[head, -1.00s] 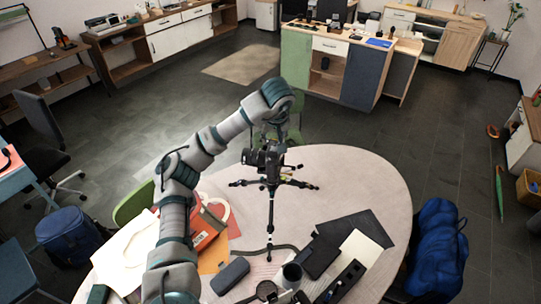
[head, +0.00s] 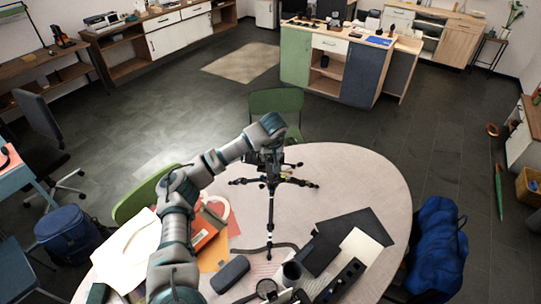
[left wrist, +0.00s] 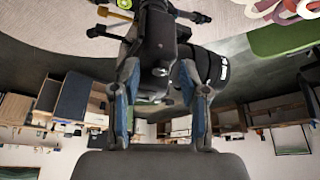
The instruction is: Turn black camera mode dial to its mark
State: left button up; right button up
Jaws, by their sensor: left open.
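The black camera (head: 262,158) stands on a black tripod (head: 270,205) on the round table, and its upper part is mostly covered by my left arm. In the left wrist view the camera body (left wrist: 156,28) fills the upper middle, with its lens (left wrist: 212,68) to the right. My left gripper (left wrist: 159,68) is open, its two blue-grey fingers on either side of a small dark round part at the camera's top, likely the mode dial (left wrist: 160,71). I cannot tell whether the fingers touch it, and no mark is readable. My right gripper is out of view.

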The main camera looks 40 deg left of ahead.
pick_arm(q)
grip_shut()
jog(key=shift+r+n+p, duration=0.2)
jog(key=shift+n+p, duration=0.2)
jog(key=shift+p, duration=0.3)
jog(key=shift+f+n, duration=0.15)
jog(key=shift+n, duration=0.15)
grip_release()
